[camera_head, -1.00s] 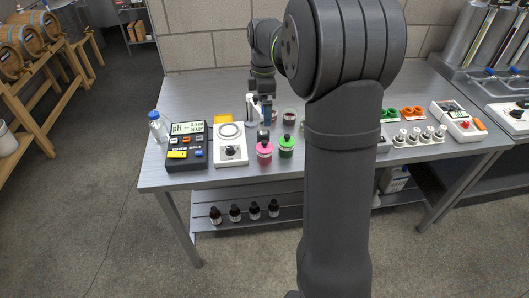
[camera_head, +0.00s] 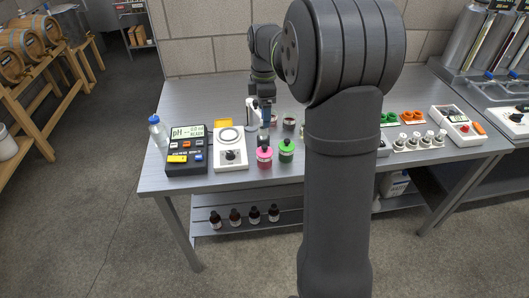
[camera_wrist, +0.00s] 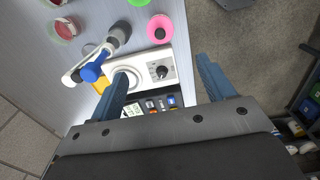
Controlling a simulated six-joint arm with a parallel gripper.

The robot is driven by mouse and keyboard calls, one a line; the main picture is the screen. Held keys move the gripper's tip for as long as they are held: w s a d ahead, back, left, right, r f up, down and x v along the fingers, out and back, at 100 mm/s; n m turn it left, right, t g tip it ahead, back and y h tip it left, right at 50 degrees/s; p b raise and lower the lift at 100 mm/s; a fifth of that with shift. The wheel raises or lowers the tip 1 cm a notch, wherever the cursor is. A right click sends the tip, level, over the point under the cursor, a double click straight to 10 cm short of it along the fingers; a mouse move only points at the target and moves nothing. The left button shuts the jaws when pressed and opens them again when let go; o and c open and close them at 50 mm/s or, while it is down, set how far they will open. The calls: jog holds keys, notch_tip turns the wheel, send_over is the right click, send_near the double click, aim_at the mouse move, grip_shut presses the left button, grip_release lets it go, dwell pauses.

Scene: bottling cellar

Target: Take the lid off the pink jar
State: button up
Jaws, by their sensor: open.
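The pink jar (camera_head: 264,158) stands near the front edge of the bench, with a dark knobbed top on it. From above in the wrist view the pink jar (camera_wrist: 154,22) is a pink disc with a small dark knob. My gripper (camera_head: 267,122) is open and empty, above the bench and behind the pink jar in the head view. In the wrist view the blue fingers of my gripper (camera_wrist: 162,68) are spread apart, and the jar lies beyond their tips, not between them.
A green jar (camera_head: 286,151) stands close to the right of the pink one. A white device with a round plate (camera_head: 230,155) and a pH meter (camera_head: 187,156) are on the left. A blue-capped bottle (camera_head: 157,132) stands at the left edge. A white stand with a blue part (camera_wrist: 92,71) rises nearby.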

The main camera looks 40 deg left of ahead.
notch_tip(320, 180, up, 3)
jog(key=n, duration=0.4)
send_over(264, 146)
jog(key=f, duration=1.1)
jog(key=shift+s+d+f, duration=0.1)
jog(key=shift+s+f, duration=0.2)
jog(key=shift+w+f, duration=0.15)
jog(key=shift+f, duration=1.35)
jog(key=shift+w+f, duration=0.15)
jog(key=shift+f, duration=1.35)
jog(key=shift+c, duration=0.2)
jog(key=c, duration=1)
